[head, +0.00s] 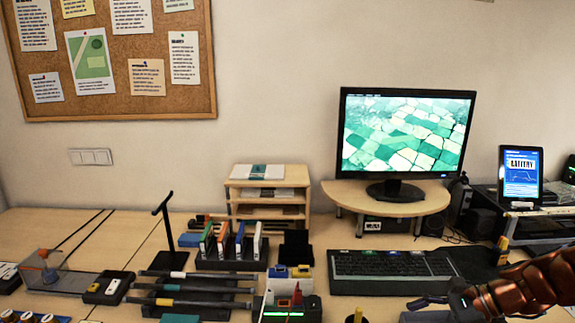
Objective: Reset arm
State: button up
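My arm (535,283) reaches in from the lower right edge, with ribbed, copper-brown links. Its dark end, my gripper (450,299), is low over the desk, in front of the keyboard (395,264). The fingers are small and blend with dark things around them. I cannot tell whether they are open or shut, or whether they hold anything.
A monitor (405,140) stands on a wooden riser (330,190) behind the keyboard. A lit tablet (520,173) is at the right. A wooden shelf (232,185), upright coloured modules (222,238), dark rods (190,288) and a black stand (172,238) crowd the desk's middle.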

jog(key=s+a+r+n+g+h+p, duration=0.3)
jog(key=s+a+r+n+g+h, duration=0.15)
jog(key=s+a+n, duration=0.6)
jog(key=s+a+r+n+h+p, duration=0.1)
jog(key=s+n+h, duration=0.4)
jog(key=s, duration=0.8)
jog(key=shift+s+a+r+n+p, duration=0.4)
jog(key=shift+r+n+p, duration=0.2)
jog(key=shift+n, duration=0.65)
jog(key=shift+h, duration=0.25)
